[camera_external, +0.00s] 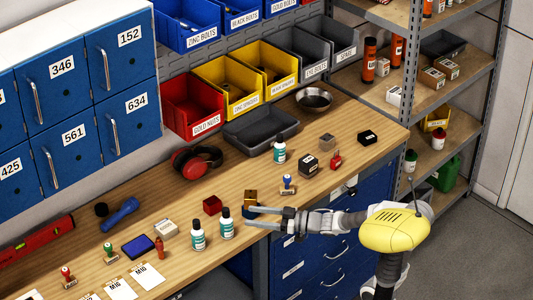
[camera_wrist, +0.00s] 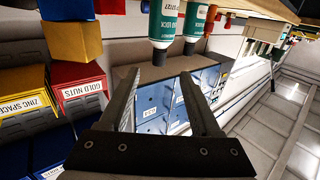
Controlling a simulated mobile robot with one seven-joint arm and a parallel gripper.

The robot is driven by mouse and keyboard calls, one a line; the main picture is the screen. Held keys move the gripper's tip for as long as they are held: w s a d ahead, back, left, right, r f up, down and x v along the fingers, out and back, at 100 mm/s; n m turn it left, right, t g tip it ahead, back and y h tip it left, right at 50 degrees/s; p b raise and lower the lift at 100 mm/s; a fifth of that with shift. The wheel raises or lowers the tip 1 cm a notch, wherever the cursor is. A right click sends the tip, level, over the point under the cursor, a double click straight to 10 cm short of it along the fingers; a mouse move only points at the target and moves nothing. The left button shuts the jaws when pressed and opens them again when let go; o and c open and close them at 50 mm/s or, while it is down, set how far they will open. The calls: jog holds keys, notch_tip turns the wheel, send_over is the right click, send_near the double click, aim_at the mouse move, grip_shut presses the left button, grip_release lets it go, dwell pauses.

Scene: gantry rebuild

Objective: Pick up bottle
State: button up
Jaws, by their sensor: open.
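Two white bottles with teal labels and dark caps stand upright side by side near the front edge of the workbench, a left bottle (camera_external: 198,237) and a right bottle (camera_external: 226,225). A third similar bottle (camera_external: 280,152) stands further back by the grey tray. My gripper (camera_external: 249,217) is open and empty, its fingers pointing left at the right bottle, just short of it. The wrist view appears upside down. There, two bottles (camera_wrist: 164,22) (camera_wrist: 196,20) hang caps-down at the top, beyond my open gripper (camera_wrist: 157,76). Nothing is between the fingers.
A yellow block (camera_external: 250,197) sits close behind my fingers, and a red cube (camera_external: 212,204) is behind the bottles. A stamp (camera_external: 287,184), red earmuffs (camera_external: 196,162) and a blue flashlight (camera_external: 120,213) also lie on the bench (camera_external: 240,178). Bins line the back; a shelf stands right.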

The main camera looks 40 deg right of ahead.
aim_at(223, 212)
jog(key=p+x, duration=0.6)
jog(key=p, duration=0.4)
jog(key=shift+w+a, duration=0.2)
jog(key=shift+w, duration=0.1)
jog(key=x, duration=0.5)
jog(key=shift+w+a, duration=0.25)
jog(key=shift+w, duration=0.05)
grip_shut()
dwell(1.1)
